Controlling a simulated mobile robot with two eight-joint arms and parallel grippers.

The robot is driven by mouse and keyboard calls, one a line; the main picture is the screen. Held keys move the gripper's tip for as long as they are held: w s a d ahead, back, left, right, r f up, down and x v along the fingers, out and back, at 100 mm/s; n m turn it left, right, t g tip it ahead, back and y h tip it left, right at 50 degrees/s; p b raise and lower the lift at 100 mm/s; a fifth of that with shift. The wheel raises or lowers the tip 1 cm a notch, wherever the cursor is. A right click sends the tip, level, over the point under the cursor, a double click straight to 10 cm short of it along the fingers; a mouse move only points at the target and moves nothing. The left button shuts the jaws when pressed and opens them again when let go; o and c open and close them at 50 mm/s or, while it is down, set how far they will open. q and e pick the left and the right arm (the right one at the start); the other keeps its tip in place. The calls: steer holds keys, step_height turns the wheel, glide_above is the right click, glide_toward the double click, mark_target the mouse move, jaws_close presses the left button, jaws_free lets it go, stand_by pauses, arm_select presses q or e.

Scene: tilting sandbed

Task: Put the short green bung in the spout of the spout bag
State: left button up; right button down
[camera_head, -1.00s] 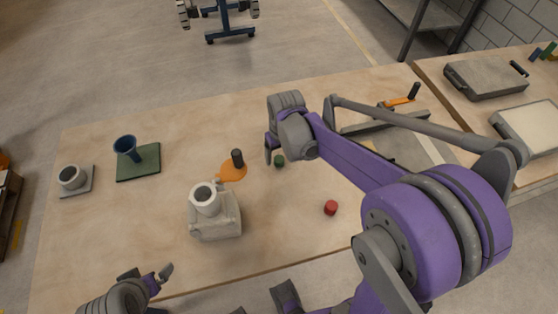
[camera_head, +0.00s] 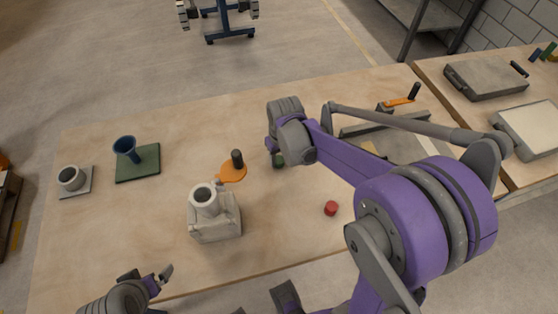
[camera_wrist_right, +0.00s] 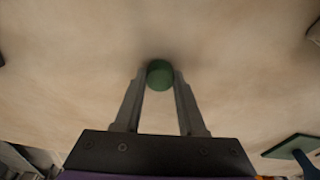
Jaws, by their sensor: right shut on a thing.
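The short green bung (camera_wrist_right: 160,74) stands on the table between the fingertips of my right gripper (camera_wrist_right: 160,82), which is shut on it. In the head view the bung (camera_head: 279,161) is partly covered by my right gripper (camera_head: 275,155). The spout bag (camera_head: 214,223) is a pale grey block with a round, upward-facing white spout (camera_head: 205,198) with a dark opening. It stands to the left of my right gripper and nearer the front edge. My left gripper (camera_head: 148,275) is low at the table's front left; its jaw opening is unclear.
A red bung (camera_head: 331,208) stands to the right. The front middle is bare.

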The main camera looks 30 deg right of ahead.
mark_target(280, 160)
steer(key=shift+r, duration=0.1)
step_height(280, 160, up, 10)
steer(key=p, duration=0.1)
steer(key=shift+s, duration=0.15)
